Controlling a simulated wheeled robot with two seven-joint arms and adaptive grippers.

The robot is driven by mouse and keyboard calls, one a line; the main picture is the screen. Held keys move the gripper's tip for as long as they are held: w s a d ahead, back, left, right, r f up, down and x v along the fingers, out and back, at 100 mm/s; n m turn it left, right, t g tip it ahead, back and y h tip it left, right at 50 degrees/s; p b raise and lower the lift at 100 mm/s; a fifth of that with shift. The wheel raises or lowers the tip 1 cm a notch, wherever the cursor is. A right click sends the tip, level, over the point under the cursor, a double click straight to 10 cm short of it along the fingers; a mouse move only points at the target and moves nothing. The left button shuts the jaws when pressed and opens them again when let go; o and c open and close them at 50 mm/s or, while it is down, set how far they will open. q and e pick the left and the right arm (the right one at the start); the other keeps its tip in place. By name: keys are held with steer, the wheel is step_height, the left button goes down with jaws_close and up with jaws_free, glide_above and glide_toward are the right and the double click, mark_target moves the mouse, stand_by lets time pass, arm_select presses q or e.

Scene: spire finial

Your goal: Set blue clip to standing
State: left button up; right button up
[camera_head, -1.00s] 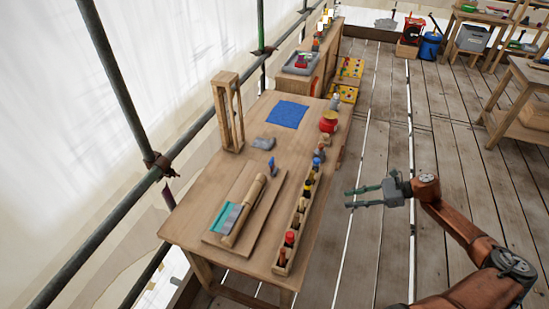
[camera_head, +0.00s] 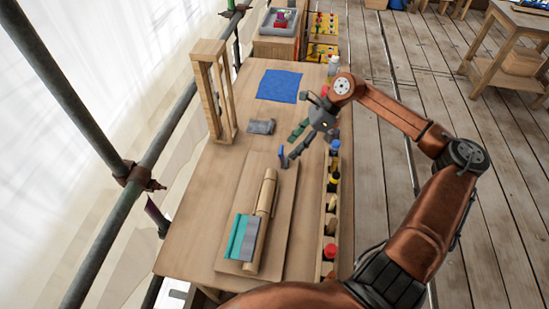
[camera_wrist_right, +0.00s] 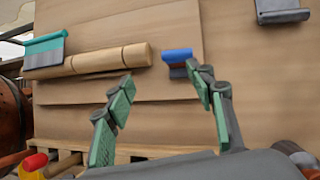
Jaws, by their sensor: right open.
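The blue clip (camera_head: 281,154) is small and sits at the far edge of the wooden board (camera_head: 283,215). In the right wrist view the blue clip (camera_wrist_right: 176,57) shows a blue strip along one side and a darker part below it. I cannot tell for sure whether it stands or lies. My right gripper (camera_head: 295,144) is open and empty over the table, with one finger close beside the clip. In the right wrist view my right gripper (camera_wrist_right: 160,74) has its right fingertip near the clip; contact is unclear. My left gripper is out of view.
A wooden roll (camera_head: 266,192) and a teal-and-grey piece (camera_head: 242,238) lie on the board. A grey piece (camera_head: 261,126) and a blue cloth (camera_head: 279,86) lie farther back. A wooden frame (camera_head: 214,95) stands left. A rack of bottles (camera_head: 330,225) lines the right edge.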

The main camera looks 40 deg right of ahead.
mark_target(281, 153)
steer(key=w+f+h+b, duration=0.1)
steer(key=w+a+f+m+h+b, duration=0.1)
steer(key=f+b, duration=0.1)
steer(key=w+f+h+b, duration=0.1)
steer(key=w+f, duration=0.1)
steer(key=shift+a+f+m, duration=0.2)
steer(key=shift+f+m, duration=0.05)
steer(key=shift+m, duration=0.05)
steer(key=shift+w+a+f+b, duration=0.15)
steer(key=shift+f+b, duration=0.2)
steer(key=shift+w+a+f, duration=0.1)
steer(key=shift+w+f, duration=0.05)
steer(key=shift+f, duration=0.3)
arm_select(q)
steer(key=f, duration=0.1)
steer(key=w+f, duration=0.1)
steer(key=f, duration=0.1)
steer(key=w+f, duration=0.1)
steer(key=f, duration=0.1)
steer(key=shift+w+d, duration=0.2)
arm_select(e)
steer(key=shift+c, duration=0.4)
